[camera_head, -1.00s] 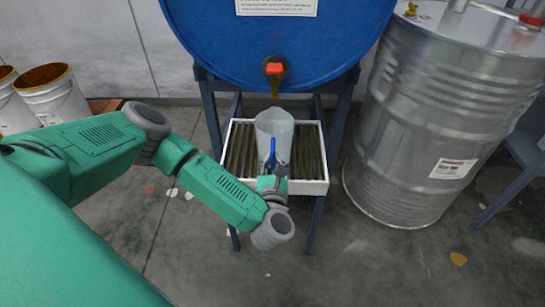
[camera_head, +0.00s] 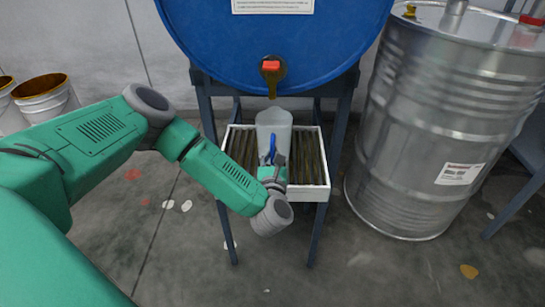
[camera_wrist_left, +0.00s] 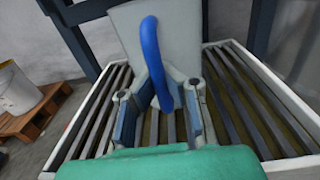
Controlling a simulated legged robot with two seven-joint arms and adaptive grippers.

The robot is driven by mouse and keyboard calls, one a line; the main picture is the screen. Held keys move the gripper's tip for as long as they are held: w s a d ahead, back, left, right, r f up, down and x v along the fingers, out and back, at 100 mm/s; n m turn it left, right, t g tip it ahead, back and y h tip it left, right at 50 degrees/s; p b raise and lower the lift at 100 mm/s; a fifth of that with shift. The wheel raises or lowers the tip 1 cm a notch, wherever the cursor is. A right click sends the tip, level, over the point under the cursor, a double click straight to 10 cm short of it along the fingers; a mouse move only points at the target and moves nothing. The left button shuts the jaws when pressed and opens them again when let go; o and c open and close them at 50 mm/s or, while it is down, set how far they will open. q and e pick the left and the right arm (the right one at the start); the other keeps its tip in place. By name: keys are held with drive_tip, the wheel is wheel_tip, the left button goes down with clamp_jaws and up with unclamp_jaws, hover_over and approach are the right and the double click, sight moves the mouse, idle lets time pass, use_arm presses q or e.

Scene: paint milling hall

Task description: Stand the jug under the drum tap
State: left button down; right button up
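The jug (camera_head: 274,126) is pale and translucent with a blue handle (camera_head: 272,148). It looks upright on the slatted tray, below the drum tap (camera_head: 271,69), which has a red top and a brownish spout. The spout is over the jug's mouth in the head view. My left gripper (camera_head: 274,168) is at the near side of the jug. In the left wrist view the fingers (camera_wrist_left: 160,108) stand apart on either side of the blue handle (camera_wrist_left: 155,62), with gaps visible. The jug's base is partly hidden. My right gripper is not in view.
The tray (camera_head: 309,194) has a white rim and sits in a dark stand under the blue drum (camera_head: 330,50). A steel drum (camera_head: 415,130) stands close on the right. White buckets (camera_head: 46,100) are at the far left.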

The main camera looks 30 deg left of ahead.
use_arm(q)
drive_tip(key=shift+a, duration=0.1)
drive_tip(key=c, duration=2.1)
unclamp_jaws()
drive_tip(key=o, duration=0.4)
drive_tip(key=shift+a+f, duration=0.1)
drive_tip(key=shift+a, duration=0.05)
